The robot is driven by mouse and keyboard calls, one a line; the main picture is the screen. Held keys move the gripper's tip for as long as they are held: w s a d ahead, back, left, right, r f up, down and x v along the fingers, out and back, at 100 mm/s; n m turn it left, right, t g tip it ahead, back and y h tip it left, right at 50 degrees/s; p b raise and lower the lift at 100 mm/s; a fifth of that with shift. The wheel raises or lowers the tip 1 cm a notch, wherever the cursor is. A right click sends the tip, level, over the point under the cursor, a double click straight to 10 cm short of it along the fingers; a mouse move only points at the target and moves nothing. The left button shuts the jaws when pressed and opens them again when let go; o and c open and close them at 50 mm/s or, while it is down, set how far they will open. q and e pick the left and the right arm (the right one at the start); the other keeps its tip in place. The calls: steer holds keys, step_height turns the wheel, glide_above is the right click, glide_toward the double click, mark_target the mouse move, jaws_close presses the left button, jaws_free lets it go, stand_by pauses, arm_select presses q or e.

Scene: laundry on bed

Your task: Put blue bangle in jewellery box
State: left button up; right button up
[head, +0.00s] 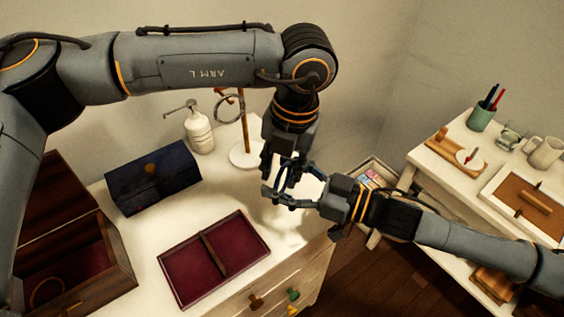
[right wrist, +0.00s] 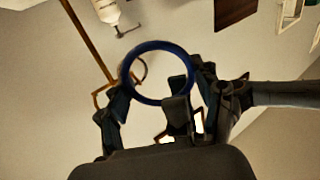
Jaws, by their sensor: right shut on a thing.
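The blue bangle (right wrist: 155,46) is a thin ring held upright between the fingers of my right gripper (right wrist: 155,108) in the right wrist view. In the head view the bangle (head: 279,181) is small and partly hidden by fingers. My right gripper (head: 284,190) is shut on it above the white dresser. My left gripper (head: 272,162) points down right at the bangle; its fingers overlap the right gripper's, so its grip is unclear. An open wooden box (head: 112,240) with dark red lining, likely the jewellery box, stands at left; a brown ring shows inside.
A soap bottle (head: 199,133) and a brass stand (head: 245,158) with a hanging ring stand behind. A side table (head: 450,165) at right holds cups and a tray.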

arm_select(q)
jaws_close()
arm_select(e)
steer(key=o, duration=1.1)
steer(key=shift+c, duration=0.2)
steer(key=shift+d, duration=0.1)
